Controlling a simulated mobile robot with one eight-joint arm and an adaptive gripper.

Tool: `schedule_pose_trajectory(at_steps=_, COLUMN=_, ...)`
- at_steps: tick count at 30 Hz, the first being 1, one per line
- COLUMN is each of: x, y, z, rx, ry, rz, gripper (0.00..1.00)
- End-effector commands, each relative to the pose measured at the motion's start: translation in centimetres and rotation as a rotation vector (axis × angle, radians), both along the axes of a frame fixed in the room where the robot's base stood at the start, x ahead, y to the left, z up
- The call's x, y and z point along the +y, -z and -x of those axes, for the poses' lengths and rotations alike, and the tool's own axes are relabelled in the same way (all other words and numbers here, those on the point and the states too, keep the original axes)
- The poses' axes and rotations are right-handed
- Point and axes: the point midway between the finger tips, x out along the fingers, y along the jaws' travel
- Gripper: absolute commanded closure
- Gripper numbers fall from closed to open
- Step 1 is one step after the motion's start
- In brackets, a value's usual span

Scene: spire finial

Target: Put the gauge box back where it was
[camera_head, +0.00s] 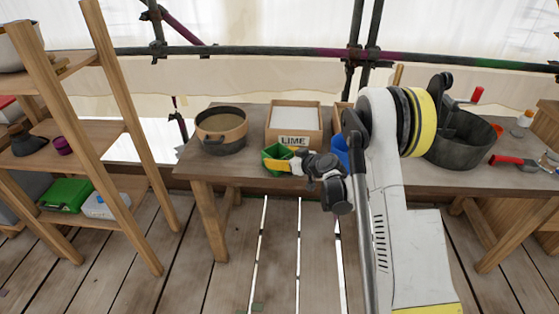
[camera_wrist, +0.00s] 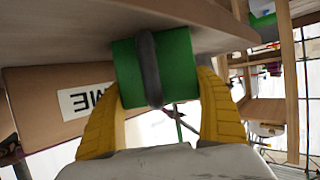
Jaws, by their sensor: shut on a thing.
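A small green box (camera_head: 277,156), which looks to be the gauge box, is at the front edge of the workbench (camera_head: 240,178), in front of the wooden LIME box (camera_head: 294,118). My gripper (camera_head: 284,163) reaches it from the right and is shut on it. In the wrist view, the yellow fingers stand on both sides of the green box (camera_wrist: 183,68), which has a dark band down its middle. The LIME box (camera_wrist: 40,95) is upside down at left there. I cannot tell whether the green box touches the bench.
A round pan (camera_head: 221,130) stands left of the LIME box. A blue item (camera_head: 340,149) is close to the right of my gripper, partly hidden by my arm. A dark pot (camera_head: 462,138) is further right. A wooden shelf (camera_head: 95,132) at left holds another green box (camera_head: 65,194).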

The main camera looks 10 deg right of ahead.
Motion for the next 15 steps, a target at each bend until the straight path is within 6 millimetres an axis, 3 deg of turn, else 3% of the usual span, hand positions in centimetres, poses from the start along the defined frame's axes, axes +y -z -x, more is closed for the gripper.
schedule_pose_trajectory(at_steps=8, x=-0.02, y=0.02, z=0.01, rx=0.000, ry=0.000, rz=0.000, gripper=0.61)
schedule_pose_trajectory(at_steps=9, x=-0.02, y=0.11, z=0.02, rx=0.000, ry=0.000, rz=0.000, gripper=0.23)
schedule_pose_trajectory(at_steps=11, x=-0.02, y=0.07, z=0.02, rx=0.000, ry=0.000, rz=0.000, gripper=0.04)
schedule_pose_trajectory(at_steps=15, x=-0.02, y=0.07, z=0.02, rx=0.000, ry=0.000, rz=0.000, gripper=0.01)
